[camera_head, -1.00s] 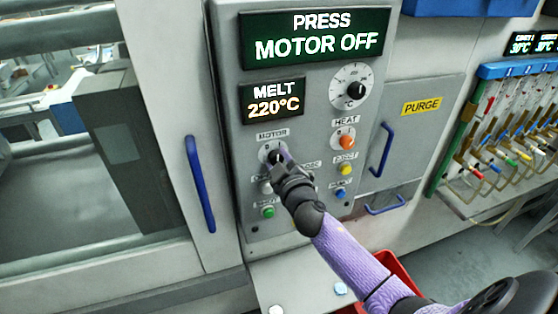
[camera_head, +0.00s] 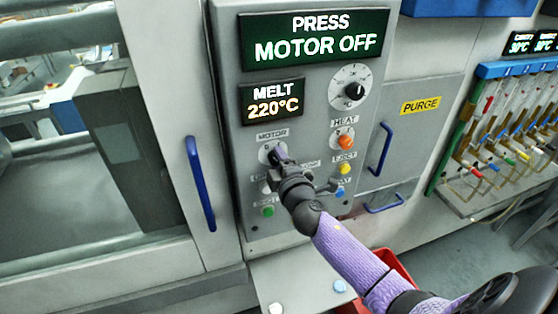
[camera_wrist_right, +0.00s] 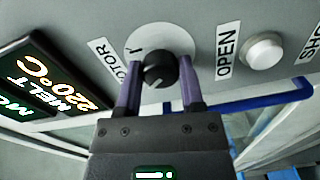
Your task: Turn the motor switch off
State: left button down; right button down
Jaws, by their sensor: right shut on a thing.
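The motor switch is a black round knob (camera_wrist_right: 160,70) on a pale disc, under the MOTOR label. In the head view the disc (camera_head: 267,148) shows, but my gripper mostly hides the knob. My right gripper (camera_head: 279,154) reaches the switch from the lower right. In the right wrist view its two purple fingers (camera_wrist_right: 160,82) stand on either side of the knob, shut on it. The display (camera_head: 316,40) on the panel reads PRESS MOTOR OFF. My left gripper is not in view.
The orange heat knob (camera_head: 345,142), yellow eject button (camera_head: 344,168) and green button (camera_head: 267,211) are close by. A white button (camera_wrist_right: 263,52) sits beside the OPEN label. Blue handles (camera_head: 201,184) flank the panel. A red bin (camera_head: 397,264) stands below.

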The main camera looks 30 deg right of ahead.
dwell(0.5)
jog(key=shift+c, duration=1)
grip_release()
jog(key=v, duration=1)
